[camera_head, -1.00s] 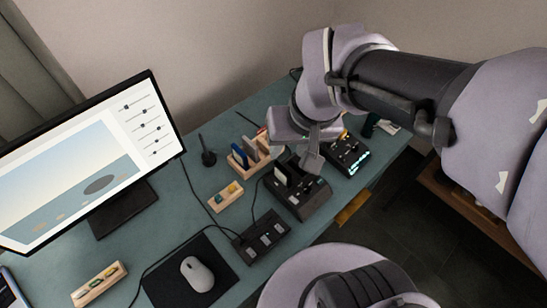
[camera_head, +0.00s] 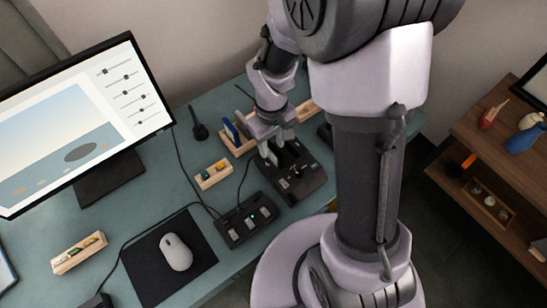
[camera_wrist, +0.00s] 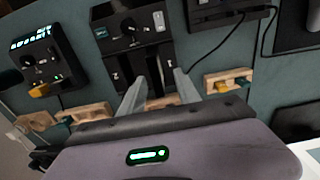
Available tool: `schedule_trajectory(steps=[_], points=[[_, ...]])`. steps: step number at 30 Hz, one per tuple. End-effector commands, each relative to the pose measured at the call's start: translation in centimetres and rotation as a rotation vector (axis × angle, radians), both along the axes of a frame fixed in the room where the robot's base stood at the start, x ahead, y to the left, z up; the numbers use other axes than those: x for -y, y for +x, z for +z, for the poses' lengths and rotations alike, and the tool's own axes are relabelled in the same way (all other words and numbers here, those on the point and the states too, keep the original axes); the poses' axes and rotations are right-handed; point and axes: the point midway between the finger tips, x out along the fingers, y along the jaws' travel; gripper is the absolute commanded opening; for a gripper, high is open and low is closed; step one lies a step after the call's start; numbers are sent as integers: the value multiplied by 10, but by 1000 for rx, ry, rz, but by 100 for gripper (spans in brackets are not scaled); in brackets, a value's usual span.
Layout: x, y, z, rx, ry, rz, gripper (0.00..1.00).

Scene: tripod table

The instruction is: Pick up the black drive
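A black two-slot dock (camera_head: 302,186) stands on the desk in the head view. It also shows at the top of the wrist view (camera_wrist: 130,32). A thin upright slab with a pale face (camera_head: 271,154) stands in it. I cannot tell for sure whether this is the black drive, as my gripper covers part of the dock. My gripper (camera_head: 272,140) is just above the dock's back part. In the wrist view its two fingers (camera_wrist: 160,80) are apart and point at the dock's slots. I see nothing clearly clamped between them.
A wooden rack (camera_head: 240,148) with upright cards, a small wooden holder (camera_head: 214,175) and a black switch box (camera_head: 246,220) stand close to the dock. A monitor (camera_head: 85,120) and a mouse (camera_head: 176,252) are to the left. Another black device (camera_wrist: 42,55) with lit keys stands beside the dock.

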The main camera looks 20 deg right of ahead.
Motion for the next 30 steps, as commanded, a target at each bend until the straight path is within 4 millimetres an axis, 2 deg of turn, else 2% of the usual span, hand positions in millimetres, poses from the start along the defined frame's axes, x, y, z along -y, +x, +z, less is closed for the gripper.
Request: schedule_trajectory(steps=[3,7,12,18,30], points=[[6,-1,-29,-2,0,-3,39],[6,-1,-47,-1,1,-2,39],[6,-1,-43,0,1,-2,39],[6,-1,-43,0,0,-1,0],[6,0,-39,1,0,-1,0]])
